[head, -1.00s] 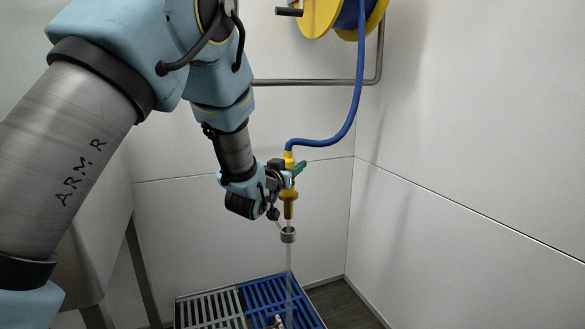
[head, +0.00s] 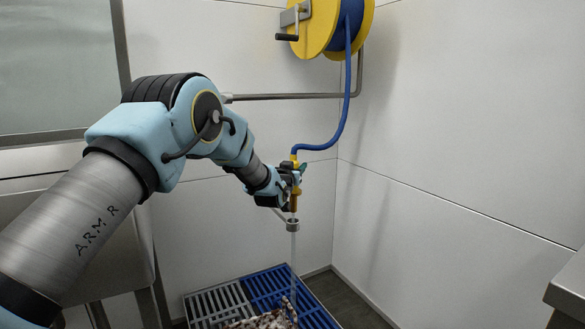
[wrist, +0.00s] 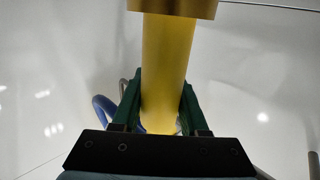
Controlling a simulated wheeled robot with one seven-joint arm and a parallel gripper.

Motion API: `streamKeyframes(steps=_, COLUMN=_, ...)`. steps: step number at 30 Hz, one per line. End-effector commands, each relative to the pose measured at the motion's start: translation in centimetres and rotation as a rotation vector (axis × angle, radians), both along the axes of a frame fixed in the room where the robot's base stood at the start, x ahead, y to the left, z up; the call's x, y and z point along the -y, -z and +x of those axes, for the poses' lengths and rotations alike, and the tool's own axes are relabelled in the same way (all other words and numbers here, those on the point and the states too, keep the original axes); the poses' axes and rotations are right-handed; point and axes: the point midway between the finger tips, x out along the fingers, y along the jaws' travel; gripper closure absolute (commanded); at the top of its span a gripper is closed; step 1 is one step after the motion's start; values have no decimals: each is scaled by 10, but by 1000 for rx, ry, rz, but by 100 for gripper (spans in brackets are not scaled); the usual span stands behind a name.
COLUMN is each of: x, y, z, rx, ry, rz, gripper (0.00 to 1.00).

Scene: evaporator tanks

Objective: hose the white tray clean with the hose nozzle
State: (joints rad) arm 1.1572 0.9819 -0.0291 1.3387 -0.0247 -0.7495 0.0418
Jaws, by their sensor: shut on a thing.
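The hose nozzle (head: 294,202) is yellow and brass and points down. My gripper (head: 289,178) is shut around it; in the wrist view its green fingers (wrist: 161,108) sit on both sides of the yellow nozzle body (wrist: 167,60). A pale stream of water (head: 294,255) falls from the nozzle, through a small grey ring (head: 292,225) just below it. The white tray (head: 262,320), speckled with brown dirt, shows partly at the bottom edge of the head view. The stream comes down near its right end; whether it strikes the tray is unclear.
A blue hose (head: 345,112) runs from the nozzle up to a yellow reel (head: 318,28) on the back wall, beside a pipe (head: 285,97). Below is a grey and blue slatted grate (head: 262,288). A metal corner (head: 568,290) stands at right. Dark floor lies right of the grate.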

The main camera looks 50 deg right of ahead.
Motion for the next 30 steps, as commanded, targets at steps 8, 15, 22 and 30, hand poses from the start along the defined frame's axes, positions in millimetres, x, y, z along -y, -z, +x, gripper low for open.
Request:
streamKeyframes(steps=8, x=-8, y=-4, z=-23, rx=1, ry=2, rz=-2, gripper=100)
streamKeyframes(steps=15, x=-17, y=-3, z=-43, rx=1, ry=1, rz=-2, gripper=100)
streamKeyframes(steps=22, x=-25, y=-3, z=-63, rx=1, ry=1, rz=-2, gripper=100)
streamKeyframes(steps=30, x=-51, y=-3, z=-56, rx=1, ry=-1, rz=-1, gripper=100)
